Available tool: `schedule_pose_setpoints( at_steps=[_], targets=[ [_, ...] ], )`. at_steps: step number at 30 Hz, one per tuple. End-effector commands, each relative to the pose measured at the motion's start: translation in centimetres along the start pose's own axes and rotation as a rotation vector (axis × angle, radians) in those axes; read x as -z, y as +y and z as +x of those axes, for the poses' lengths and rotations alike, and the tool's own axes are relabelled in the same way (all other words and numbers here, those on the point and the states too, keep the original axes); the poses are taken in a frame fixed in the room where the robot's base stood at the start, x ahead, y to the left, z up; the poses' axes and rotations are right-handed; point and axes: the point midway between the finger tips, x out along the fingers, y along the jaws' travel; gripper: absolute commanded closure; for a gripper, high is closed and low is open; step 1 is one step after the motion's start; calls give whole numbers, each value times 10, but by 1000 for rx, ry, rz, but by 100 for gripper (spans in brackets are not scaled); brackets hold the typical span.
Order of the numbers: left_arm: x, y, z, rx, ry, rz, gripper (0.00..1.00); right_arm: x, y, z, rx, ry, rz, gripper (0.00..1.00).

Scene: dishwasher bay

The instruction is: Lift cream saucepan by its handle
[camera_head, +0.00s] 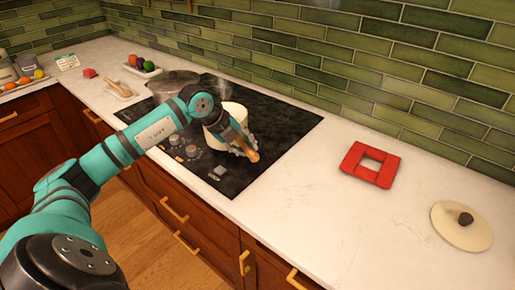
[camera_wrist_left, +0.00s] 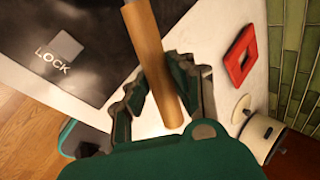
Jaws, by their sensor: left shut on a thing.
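The cream saucepan (camera_head: 233,113) is on the black cooktop, partly hidden behind my left arm and gripper. Its wooden handle (camera_head: 249,151) points toward the front edge of the counter. My left gripper (camera_head: 243,147) is shut on the handle. In the left wrist view the wooden handle (camera_wrist_left: 156,62) passes between the two green fingers (camera_wrist_left: 166,98). I cannot tell whether the pan's base touches the cooktop. A cream lid with a dark knob (camera_head: 460,226) lies on the counter at the right. My right gripper is in neither view.
A red square trivet (camera_head: 351,158) lies on the counter right of the cooktop (camera_head: 285,128). A grey pot (camera_head: 174,84) stands at the cooktop's back left. A tray of fruit (camera_head: 143,69) and a spoon rest (camera_head: 118,91) are farther left. The counter around the trivet is clear.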

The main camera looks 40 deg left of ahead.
Motion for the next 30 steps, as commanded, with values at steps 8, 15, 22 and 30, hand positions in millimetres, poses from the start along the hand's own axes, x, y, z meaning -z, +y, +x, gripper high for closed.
schedule_pose_setpoints(
  at_steps=[8,15,22,30],
  targets=[
    [2,45,-32,-1,-6,7,100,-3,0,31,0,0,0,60],
    [2,56,-44,4,-3,-1,100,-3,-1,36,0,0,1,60],
    [6,64,-52,11,3,7,100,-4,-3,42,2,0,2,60],
    [5,76,-64,10,-1,6,100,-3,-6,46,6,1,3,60]
  ],
)
